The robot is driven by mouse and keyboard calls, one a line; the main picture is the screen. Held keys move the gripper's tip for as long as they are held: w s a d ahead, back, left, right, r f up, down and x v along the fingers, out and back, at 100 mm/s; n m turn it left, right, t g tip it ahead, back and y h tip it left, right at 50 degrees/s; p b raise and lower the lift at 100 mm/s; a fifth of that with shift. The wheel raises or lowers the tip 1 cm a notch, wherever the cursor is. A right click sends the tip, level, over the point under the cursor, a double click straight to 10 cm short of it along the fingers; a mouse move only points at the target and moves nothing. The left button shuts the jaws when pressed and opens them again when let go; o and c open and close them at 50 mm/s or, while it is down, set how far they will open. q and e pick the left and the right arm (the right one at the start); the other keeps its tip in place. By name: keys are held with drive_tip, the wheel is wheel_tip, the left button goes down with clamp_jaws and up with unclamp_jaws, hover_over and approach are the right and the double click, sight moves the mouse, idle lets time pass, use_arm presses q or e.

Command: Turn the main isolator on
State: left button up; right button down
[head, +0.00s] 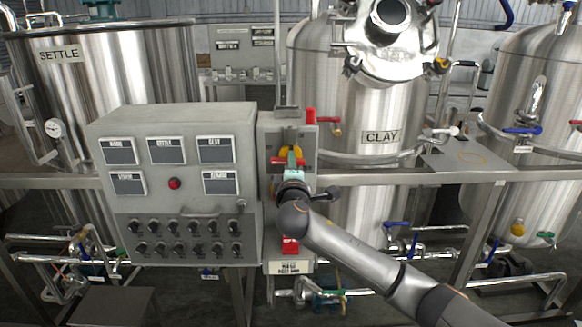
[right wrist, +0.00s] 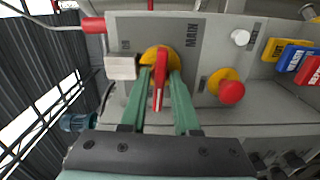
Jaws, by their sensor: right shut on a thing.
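The main isolator is a red handle (right wrist: 159,82) on a yellow disc (right wrist: 150,55), beside the word MAIN on a grey panel in the right wrist view. My right gripper (right wrist: 160,85) has its two green fingers on either side of the handle and is shut on it. In the head view, the yellow disc (head: 291,152) shows above my right gripper (head: 292,168), and the red handle (head: 277,161) lies roughly level across it. The smaller lettering near the disc is too small to read surely. My left gripper is not in view.
A red button on a yellow collar (right wrist: 231,91) sits beside the isolator, with coloured tags (right wrist: 290,58) beyond. A grey control box (head: 190,190) with dark knobs stands left of the isolator panel. Steel tanks (head: 380,110) and a rail (head: 420,178) stand behind and right.

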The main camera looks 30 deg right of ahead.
drive_tip(key=m+b, duration=0.6)
drive_tip(key=m, duration=1.1)
drive_tip(key=shift+b, duration=0.3)
idle(0.4)
drive_tip(key=c, duration=0.9)
unclamp_jaws()
drive_tip(key=shift+o, duration=0.2)
